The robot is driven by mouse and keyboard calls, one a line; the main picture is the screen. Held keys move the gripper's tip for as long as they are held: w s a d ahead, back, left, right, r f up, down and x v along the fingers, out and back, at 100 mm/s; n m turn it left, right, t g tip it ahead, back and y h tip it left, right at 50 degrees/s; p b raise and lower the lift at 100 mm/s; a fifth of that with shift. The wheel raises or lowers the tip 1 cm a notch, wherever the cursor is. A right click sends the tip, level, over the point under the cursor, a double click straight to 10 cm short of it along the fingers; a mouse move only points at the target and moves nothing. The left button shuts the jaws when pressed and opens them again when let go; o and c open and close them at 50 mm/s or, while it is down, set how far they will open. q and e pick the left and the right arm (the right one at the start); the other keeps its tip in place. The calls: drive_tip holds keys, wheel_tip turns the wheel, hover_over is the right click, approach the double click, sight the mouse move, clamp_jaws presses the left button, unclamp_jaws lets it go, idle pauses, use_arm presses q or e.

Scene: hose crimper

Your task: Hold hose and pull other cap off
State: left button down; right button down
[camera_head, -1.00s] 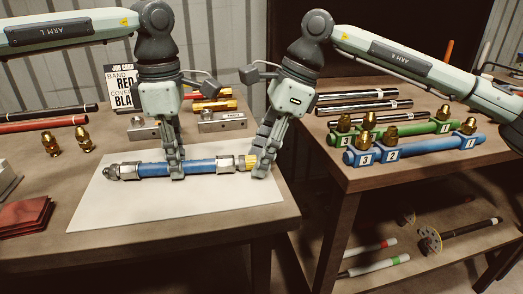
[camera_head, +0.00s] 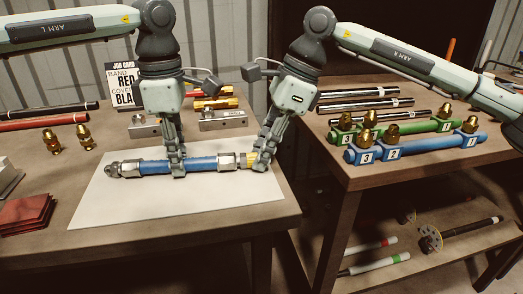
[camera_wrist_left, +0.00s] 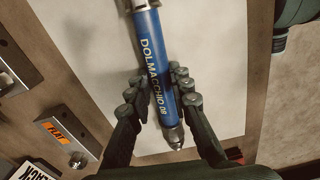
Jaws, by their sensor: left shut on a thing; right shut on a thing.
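The blue hose (camera_head: 203,164) lies level just over or on the white sheet, with metal fittings at both ends; I cannot tell whether it touches the sheet. My left gripper (camera_head: 177,168) is shut around the hose's middle. In the left wrist view the fingers of my left gripper (camera_wrist_left: 158,88) close on the blue hose (camera_wrist_left: 153,50), which carries white lettering. A yellow cap (camera_head: 251,157) is at the hose's right end, partly hidden. My right gripper (camera_head: 261,164) is shut on this cap. The left end shows a bare grey fitting (camera_head: 113,170).
The white sheet (camera_head: 100,210) covers the middle of the table. Brass fittings (camera_head: 52,142), red pads (camera_head: 27,213) and dark and red hoses lie at left. Metal blocks (camera_head: 225,120) stand behind. The right table holds green and blue racks (camera_head: 430,147) with brass fittings.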

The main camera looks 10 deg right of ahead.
use_arm(q)
drive_tip(key=shift+a, duration=0.15)
use_arm(e)
drive_tip(key=shift+d, duration=0.75)
drive_tip(key=shift+s+d, duration=0.1)
drive_tip(key=shift+s+d, duration=0.1)
drive_tip(key=shift+d, duration=1.15)
use_arm(q)
drive_tip(key=c, duration=1.3)
unclamp_jaws()
use_arm(e)
wheel_tip(320, 180, up, 5)
use_arm(q)
drive_tip(key=shift+r, duration=0.1)
